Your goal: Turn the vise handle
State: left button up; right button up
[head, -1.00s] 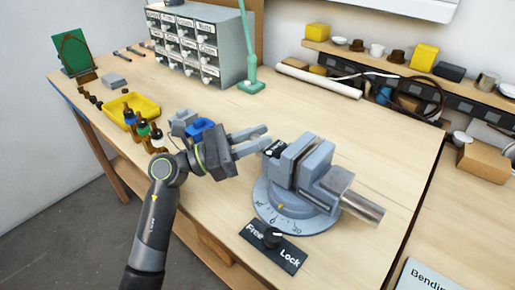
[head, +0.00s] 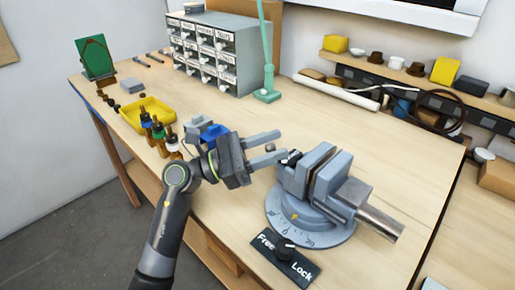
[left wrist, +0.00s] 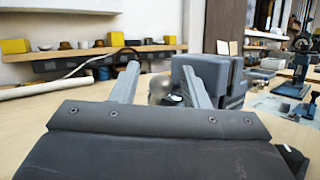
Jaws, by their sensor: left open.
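The grey vise (head: 325,175) stands on a round graduated base (head: 310,225) on the bench. My left gripper (head: 280,145) is open to the left of the vise, with its fingers pointing at the jaws. A small round grey knob (head: 270,149), which looks like the end of the vise handle, shows between the fingers. In the left wrist view the knob (left wrist: 158,89) also sits between the two spread fingers, with the vise (left wrist: 212,80) just behind the right finger. I cannot tell whether a finger touches the knob. My right gripper is not in view.
A black Free/Lock plate (head: 286,258) with a knob lies in front of the vise base. A yellow tray (head: 148,113), small bottles (head: 158,130) and a blue item (head: 213,133) are left and behind my gripper. A drawer cabinet (head: 217,55) stands at the back.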

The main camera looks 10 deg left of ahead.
pick_arm(q)
jog(key=shift+s+a+f, duration=0.1)
jog(key=shift+a+f, duration=0.15)
jog(key=shift+a, duration=0.2)
jog(key=b+v, duration=0.5)
jog(key=v, duration=1.1)
jog(key=shift+b, duration=0.3)
jog(key=shift+a, duration=0.25)
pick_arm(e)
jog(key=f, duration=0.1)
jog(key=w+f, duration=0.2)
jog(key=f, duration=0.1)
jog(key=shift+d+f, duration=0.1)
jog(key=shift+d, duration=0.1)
